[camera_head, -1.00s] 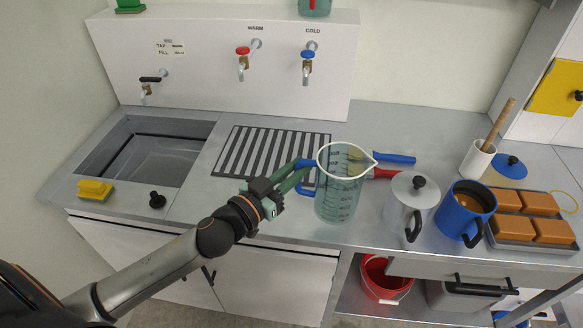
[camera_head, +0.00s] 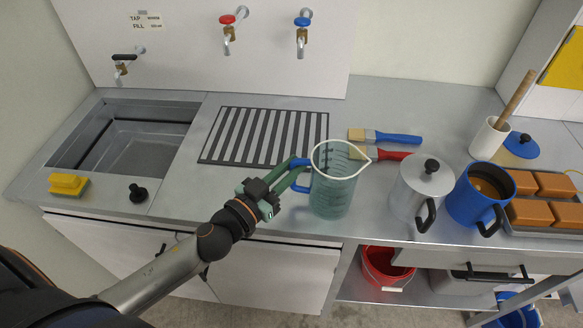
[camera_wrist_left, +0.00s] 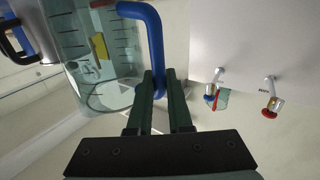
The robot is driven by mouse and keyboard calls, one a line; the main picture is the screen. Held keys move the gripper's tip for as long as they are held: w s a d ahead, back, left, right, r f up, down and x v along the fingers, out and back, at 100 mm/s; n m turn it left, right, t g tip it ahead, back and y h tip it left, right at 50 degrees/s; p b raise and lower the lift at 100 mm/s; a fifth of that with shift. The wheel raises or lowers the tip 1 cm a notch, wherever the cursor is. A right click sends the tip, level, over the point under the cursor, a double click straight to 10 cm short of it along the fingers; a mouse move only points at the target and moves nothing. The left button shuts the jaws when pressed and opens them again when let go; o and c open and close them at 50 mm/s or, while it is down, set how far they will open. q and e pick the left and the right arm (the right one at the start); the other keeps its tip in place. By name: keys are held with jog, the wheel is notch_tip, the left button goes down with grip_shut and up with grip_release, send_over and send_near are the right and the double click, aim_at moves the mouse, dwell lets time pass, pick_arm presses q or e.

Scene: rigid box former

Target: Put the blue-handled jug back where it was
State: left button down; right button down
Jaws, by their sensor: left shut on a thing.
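The blue-handled jug (camera_head: 334,190) is a clear, teal-tinted measuring jug with a white rim, upright near the front of the counter, right of the striped drain grid (camera_head: 265,137). My left gripper (camera_head: 285,184) is shut on its blue handle from the left. In the left wrist view the fingers (camera_wrist_left: 158,88) close on the blue handle (camera_wrist_left: 153,35), with the jug's graduated wall (camera_wrist_left: 95,50) beside them. I cannot tell whether the jug's base touches the counter. My right gripper is not in view.
Two brushes (camera_head: 395,138) lie behind the jug. A lidded metal pot (camera_head: 415,190) and a blue pot (camera_head: 472,200) stand to its right. The sink (camera_head: 130,145), yellow sponge (camera_head: 68,184) and black knob (camera_head: 138,193) are left. The striped grid is clear.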

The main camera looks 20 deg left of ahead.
pick_arm(q)
jog(key=shift+s, duration=0.1)
jog(key=shift+f, duration=0.1)
jog(key=c, duration=0.8)
grip_release()
jog(key=shift+c, duration=0.2)
jog(key=shift+r, duration=0.2)
jog(key=b+v, duration=0.3)
jog(key=v, duration=0.9)
